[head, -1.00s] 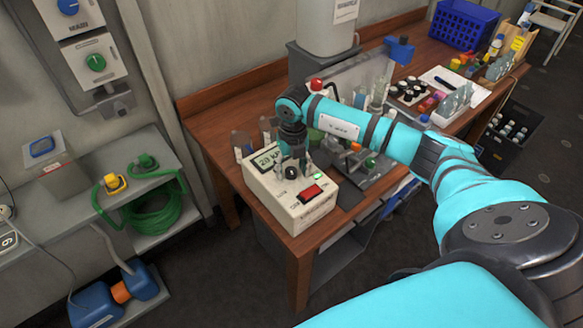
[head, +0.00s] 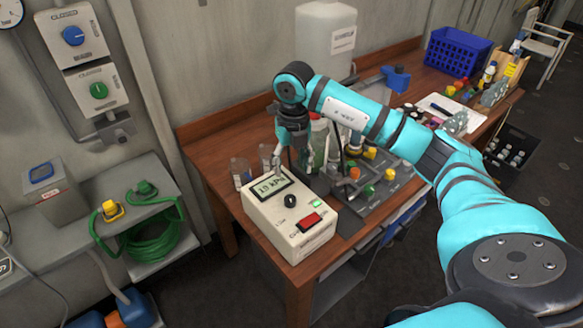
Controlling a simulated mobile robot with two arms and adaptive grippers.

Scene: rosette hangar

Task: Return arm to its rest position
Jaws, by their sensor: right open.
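My right arm reaches in from the right side of the head view. Its wrist is above the wooden bench, and the right gripper (head: 296,165) hangs down from it, open. No held object shows between its fingers. The fingertips are just above or behind the back edge of the cream instrument box (head: 305,243); I cannot tell whether they touch it. The box has a small display, a black knob, a red switch and a lit green button. My left gripper is not in view.
The wooden bench (head: 222,132) also holds small jars (head: 241,172), a dark fixture with coloured knobs (head: 378,190), a white canister (head: 325,42) and a blue crate (head: 457,52). A grey side shelf (head: 75,195) bears a green hose (head: 150,238). Dark floor lies in front.

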